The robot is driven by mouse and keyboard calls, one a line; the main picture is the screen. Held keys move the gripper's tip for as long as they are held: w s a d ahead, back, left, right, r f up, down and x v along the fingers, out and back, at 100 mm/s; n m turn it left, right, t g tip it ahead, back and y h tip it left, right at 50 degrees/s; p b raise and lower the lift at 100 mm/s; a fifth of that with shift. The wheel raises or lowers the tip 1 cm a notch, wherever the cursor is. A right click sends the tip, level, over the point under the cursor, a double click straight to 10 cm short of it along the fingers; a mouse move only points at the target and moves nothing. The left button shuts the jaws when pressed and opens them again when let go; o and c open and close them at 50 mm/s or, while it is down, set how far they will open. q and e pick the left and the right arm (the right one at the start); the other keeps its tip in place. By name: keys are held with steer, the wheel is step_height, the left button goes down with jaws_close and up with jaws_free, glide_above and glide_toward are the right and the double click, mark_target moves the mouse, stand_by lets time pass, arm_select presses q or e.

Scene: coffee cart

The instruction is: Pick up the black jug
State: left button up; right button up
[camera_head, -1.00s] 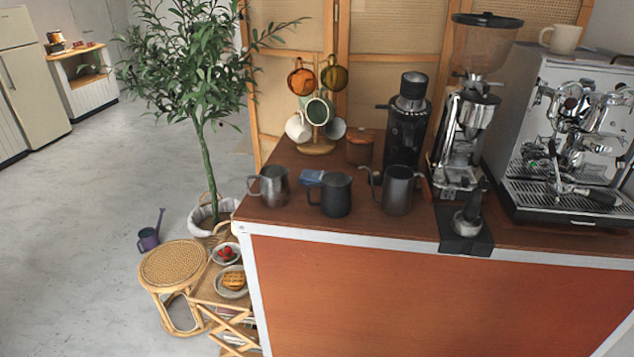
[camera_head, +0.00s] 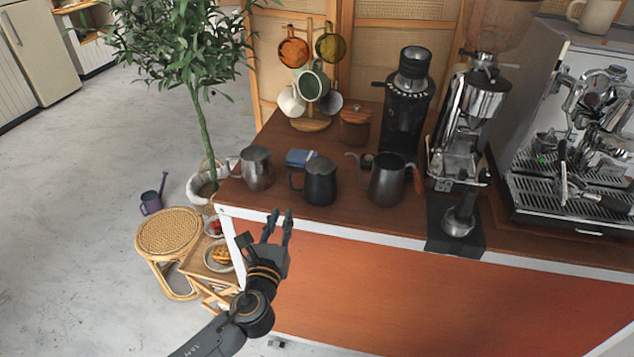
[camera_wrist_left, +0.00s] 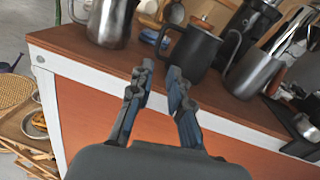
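The black jug (camera_head: 320,182) stands upright on the wooden counter near its front edge, with its handle to the left. It sits between a silver jug (camera_head: 257,168) and a grey gooseneck kettle (camera_head: 387,180). My left gripper (camera_head: 279,216) is in front of the counter's edge, below and left of the black jug. In the left wrist view the gripper (camera_wrist_left: 159,70) has its fingers apart with nothing between them, and the black jug (camera_wrist_left: 193,52) is just beyond, its handle facing the fingers. My right gripper is not in view.
A blue cloth (camera_head: 300,157) lies behind the jugs. A mug tree (camera_head: 312,122), a wooden-lidded canister (camera_head: 355,127) and a black grinder (camera_head: 406,110) stand further back. A tamper (camera_head: 461,218) and espresso machine (camera_head: 580,150) are to the right. A rattan stool (camera_head: 169,233) stands left.

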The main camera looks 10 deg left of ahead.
mark_target(290, 185)
arm_select(q)
steer(key=w, duration=0.8)
steer(key=w+a, duration=0.1)
steer(key=w, duration=0.3)
steer(key=shift+w+f+p, duration=0.15)
steer(key=shift+w+p, duration=0.15)
jaws_close()
